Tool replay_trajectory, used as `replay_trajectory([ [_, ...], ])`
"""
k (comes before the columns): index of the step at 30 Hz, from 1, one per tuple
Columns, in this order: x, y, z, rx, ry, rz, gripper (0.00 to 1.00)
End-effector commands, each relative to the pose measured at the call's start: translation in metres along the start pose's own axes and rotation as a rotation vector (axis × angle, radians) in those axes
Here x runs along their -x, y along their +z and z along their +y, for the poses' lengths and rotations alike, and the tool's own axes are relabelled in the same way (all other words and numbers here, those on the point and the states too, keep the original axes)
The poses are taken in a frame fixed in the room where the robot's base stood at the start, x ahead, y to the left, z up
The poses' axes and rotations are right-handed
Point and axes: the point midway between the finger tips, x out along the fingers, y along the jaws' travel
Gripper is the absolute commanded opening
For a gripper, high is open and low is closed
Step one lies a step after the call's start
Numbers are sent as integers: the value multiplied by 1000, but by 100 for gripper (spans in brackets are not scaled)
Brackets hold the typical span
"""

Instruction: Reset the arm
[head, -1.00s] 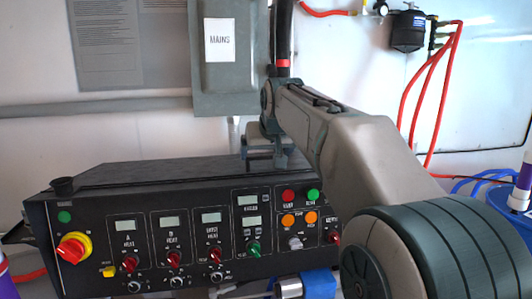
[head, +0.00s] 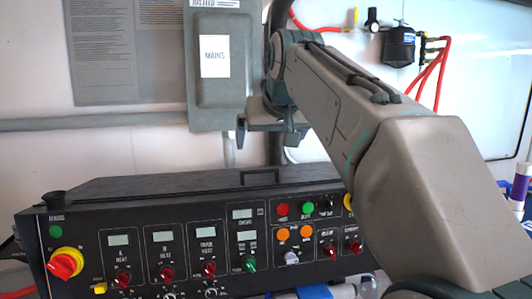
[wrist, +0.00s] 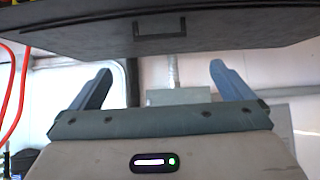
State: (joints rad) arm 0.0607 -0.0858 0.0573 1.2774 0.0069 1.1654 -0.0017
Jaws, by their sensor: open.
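My gripper (wrist: 160,85) is open in the wrist view, its two blue-grey fingers wide apart with nothing between them. My arm reaches from the lower right up to the middle of the picture. The black control console (head: 140,205) stands below and in front, with its knobs and displays facing me. In the wrist view the console (wrist: 215,35) fills the top edge, apart from the fingers.
The grey MAINS box (head: 222,90) is on the wall close beside my wrist. A red and yellow rotary switch (head: 66,263) is at the console's left. Red hoses (head: 432,70) and a black filter bowl (head: 399,47) are on the wall at right.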

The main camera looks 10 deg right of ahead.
Motion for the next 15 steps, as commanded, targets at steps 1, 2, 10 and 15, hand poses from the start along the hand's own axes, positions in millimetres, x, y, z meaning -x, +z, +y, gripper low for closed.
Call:
replay_trajectory([
  [1, 6, 0, 0, 0, 0, 0, 100],
  [2, 9, 0, 0, 0, 0, 1, 100],
  [10, 18, 0, 0, 0, 0, -2, 100],
  [15, 18, 0, 0, 0, 0, -2, 100],
])
